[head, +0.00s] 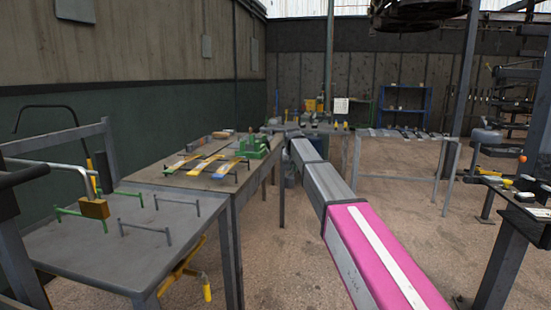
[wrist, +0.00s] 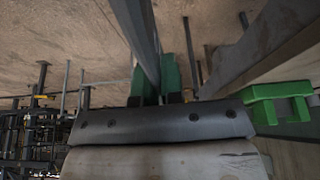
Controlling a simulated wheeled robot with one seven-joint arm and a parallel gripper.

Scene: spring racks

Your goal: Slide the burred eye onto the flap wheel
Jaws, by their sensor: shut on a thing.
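My gripper (wrist: 156,72) shows in the wrist view with its green fingers shut on a long grey metal bar (wrist: 134,22). The bar runs away from the fingers toward the top edge of the picture. I cannot make out an eye or a burr on it. A green machine (head: 254,147) stands at the far right corner of the farther workbench (head: 231,187) in the head view. A green bracket (wrist: 279,97), perhaps part of that machine, is right of my gripper in the wrist view. I cannot make out the flap wheel. My outstretched arm hides my gripper in the head view.
Yellow, blue and grey strips (head: 186,163) lie across low rails on the farther bench. The nearer grey table (head: 80,243) holds green and grey rails and a brown block (head: 94,208). A blue shelf (head: 405,100) stands at the back. Floor is open right of my arm.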

